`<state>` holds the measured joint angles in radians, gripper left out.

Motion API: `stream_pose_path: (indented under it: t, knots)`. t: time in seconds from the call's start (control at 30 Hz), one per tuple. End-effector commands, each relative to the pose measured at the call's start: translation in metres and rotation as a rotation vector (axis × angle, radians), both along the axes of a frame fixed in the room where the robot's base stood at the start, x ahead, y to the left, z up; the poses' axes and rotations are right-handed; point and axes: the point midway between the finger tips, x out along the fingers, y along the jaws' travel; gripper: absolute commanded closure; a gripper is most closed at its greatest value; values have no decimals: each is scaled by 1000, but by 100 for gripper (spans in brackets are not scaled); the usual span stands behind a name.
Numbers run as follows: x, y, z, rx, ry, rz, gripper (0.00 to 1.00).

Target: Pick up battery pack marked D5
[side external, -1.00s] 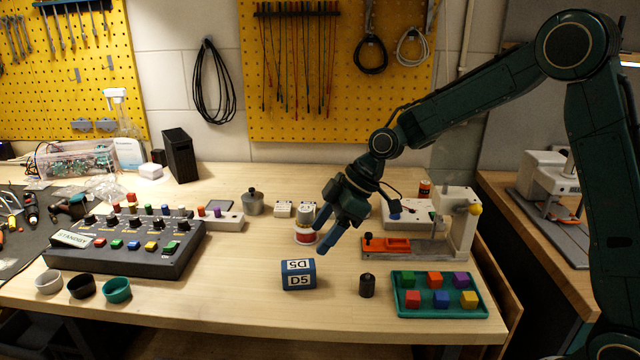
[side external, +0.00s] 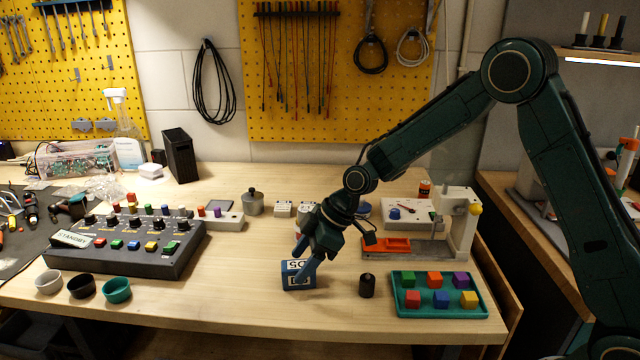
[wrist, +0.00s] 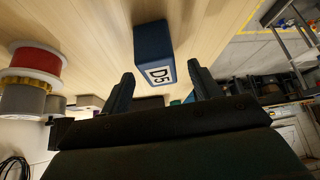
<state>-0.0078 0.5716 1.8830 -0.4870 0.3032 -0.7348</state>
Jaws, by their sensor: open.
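The battery pack marked D5 (side external: 292,281) is a blue block with white labels, lying on the wooden bench near its front edge. My gripper (side external: 304,262) is open right at the pack, with its fingers partly covering the labels in the side view. In the wrist view the pack (wrist: 153,52) lies just beyond the two spread fingertips of my gripper (wrist: 160,80), roughly centred between them, with its D5 label facing the gripper. Whether the fingers touch the pack cannot be told.
A black weight-like cylinder (side external: 367,286) stands just right of the pack. A teal tray (side external: 398,306) of coloured blocks is further right. Red and yellow spools (wrist: 32,62) show at left in the wrist view.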

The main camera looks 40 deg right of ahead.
Motion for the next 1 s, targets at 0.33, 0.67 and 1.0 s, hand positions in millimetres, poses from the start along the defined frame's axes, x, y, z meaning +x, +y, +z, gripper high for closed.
stream_pose_path:
  t: [0.33, 0.67, 1.0]
  knots:
    - [10, 16, -29, -1, 1, 1, 38]
    - [11, 17, -31, -1, 0, 1, 38]
    - [11, 17, -31, -1, 0, 1, 57]
